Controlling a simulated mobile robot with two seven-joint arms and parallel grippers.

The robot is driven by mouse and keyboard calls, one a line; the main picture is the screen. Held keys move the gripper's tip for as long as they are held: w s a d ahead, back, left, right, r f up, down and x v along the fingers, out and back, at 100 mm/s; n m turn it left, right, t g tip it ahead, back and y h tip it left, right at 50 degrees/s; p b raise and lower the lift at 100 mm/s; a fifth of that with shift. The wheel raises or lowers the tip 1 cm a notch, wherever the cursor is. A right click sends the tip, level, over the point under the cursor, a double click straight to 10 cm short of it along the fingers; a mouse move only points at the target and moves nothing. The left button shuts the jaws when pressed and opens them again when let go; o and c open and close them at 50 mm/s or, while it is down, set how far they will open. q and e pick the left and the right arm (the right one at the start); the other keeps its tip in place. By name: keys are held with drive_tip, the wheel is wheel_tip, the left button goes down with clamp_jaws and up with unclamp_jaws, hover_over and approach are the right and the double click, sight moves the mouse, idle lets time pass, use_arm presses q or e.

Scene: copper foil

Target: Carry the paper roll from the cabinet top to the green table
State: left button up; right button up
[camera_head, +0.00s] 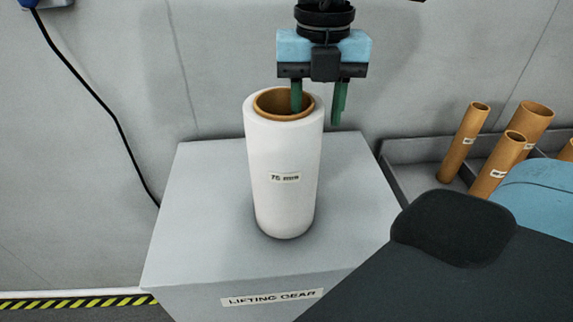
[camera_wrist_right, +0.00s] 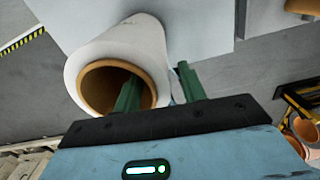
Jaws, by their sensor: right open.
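The white paper roll (camera_head: 283,200) stands upright on the grey cabinet top (camera_head: 190,220). It has a brown core and a "75 mm" label. My right gripper (camera_head: 317,115) points down at the roll's upper end, with its green fingers apart. One finger reaches into the core opening and the other is outside the roll, on its right, so the wall lies between them. The right wrist view shows the roll (camera_wrist_right: 140,45) with one finger in front of or inside its core. I cannot tell whether the fingers touch it. My left gripper and the green table are not in view.
Brown cardboard tubes (camera_head: 465,142) stand in a grey tray (camera_head: 405,150) to the right of the cabinet. A grey wall (camera_head: 100,170) is close behind, with a black cable (camera_head: 110,115) at left. The cabinet top around the roll is clear.

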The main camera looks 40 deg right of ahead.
drive_tip(key=shift+f, duration=0.7)
clamp_jaws()
drive_tip(key=shift+w+r, duration=0.1)
drive_tip(key=shift+r, duration=0.1)
idle(0.7)
